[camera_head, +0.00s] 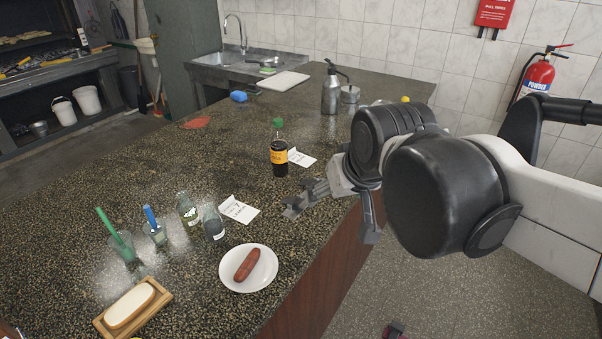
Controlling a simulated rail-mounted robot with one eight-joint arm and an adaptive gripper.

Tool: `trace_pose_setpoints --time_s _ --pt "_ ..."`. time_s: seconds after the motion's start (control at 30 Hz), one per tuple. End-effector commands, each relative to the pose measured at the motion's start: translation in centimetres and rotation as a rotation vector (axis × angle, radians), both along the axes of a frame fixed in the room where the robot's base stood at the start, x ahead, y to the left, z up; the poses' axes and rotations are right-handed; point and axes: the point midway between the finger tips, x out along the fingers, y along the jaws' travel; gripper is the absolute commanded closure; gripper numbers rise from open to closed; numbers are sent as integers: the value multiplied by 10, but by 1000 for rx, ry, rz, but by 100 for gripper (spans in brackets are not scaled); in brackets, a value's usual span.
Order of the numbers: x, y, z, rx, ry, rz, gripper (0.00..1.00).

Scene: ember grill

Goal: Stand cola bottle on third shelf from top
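The cola bottle (279,157) stands upright on the dark speckled counter (150,190), near the middle of the view. It is dark with an orange label, and a green spot shows at its top. My gripper (327,220) is at the counter's right edge, to the right of and nearer than the bottle, apart from it. Its two fingers are spread wide with nothing between them. No shelf unit is clearly identifiable; a dark rack-like structure (60,80) with levels stands at the far left.
A plate (262,283) with a sausage lies at the counter's front. A metal spray bottle (330,90) and sink (240,66) are behind. The counter's left middle is mostly clear.

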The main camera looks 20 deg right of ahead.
Motion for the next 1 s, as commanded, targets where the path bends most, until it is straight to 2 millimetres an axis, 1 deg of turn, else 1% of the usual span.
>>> trace_pose_setpoints --time_s 0.03,0.13,0.2,0.3,0.33,0.43,0.47,0.87,0.93,1.0 --pt "-16 0 -8 0 -2 1 34" --pt "-40 -1 -21 -1 -5 4 34" --pt "-52 -1 -29 0 -6 6 34" --pt "-63 -1 -36 -1 -8 8 34" --pt "-65 -1 -38 -1 -9 9 38" --pt "-69 -1 -40 -1 -9 10 51" --pt "-69 -1 -40 -1 -9 10 52" --pt "-67 0 -40 5 -9 6 52" --pt "-63 3 -39 32 -8 -7 52" --pt "-55 8 -38 84 -6 -38 52"
